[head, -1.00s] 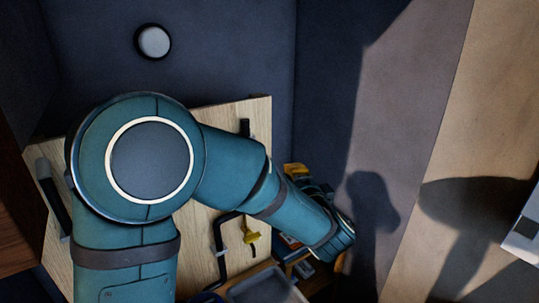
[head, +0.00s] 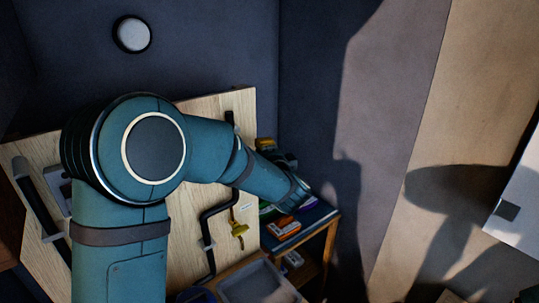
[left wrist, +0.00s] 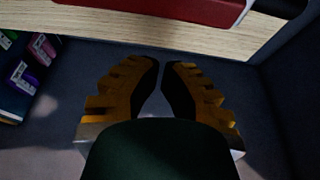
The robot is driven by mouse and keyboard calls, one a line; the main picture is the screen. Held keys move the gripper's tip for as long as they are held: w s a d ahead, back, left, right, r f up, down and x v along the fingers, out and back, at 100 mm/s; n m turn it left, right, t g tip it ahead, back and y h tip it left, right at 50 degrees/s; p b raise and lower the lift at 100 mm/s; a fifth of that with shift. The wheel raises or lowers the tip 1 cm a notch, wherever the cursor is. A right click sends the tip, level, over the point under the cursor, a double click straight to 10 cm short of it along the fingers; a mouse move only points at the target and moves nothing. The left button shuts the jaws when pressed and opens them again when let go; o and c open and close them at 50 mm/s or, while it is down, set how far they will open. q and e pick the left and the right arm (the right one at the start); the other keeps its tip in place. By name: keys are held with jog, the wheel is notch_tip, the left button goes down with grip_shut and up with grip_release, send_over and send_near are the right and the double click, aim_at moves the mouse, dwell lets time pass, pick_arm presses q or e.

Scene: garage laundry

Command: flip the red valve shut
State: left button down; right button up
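I cannot make out a red valve in the head view; my left arm covers much of the wooden board (head: 185,262). The right gripper is out of view.
Right of the board stands a small shelf with a blue top (head: 315,219) and an orange box (head: 284,228). A grey tray (head: 252,284) lies below the board. A round white fixture (head: 132,34) is on the dark wall. Small packages (left wrist: 24,78) show left of the left gripper.

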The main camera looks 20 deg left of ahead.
pick_arm(q)
jog(key=shift+s+a, duration=0.35)
jog(key=shift+s, duration=0.35)
jog(key=shift+s+a, duration=0.35)
jog(key=shift+s, duration=0.35)
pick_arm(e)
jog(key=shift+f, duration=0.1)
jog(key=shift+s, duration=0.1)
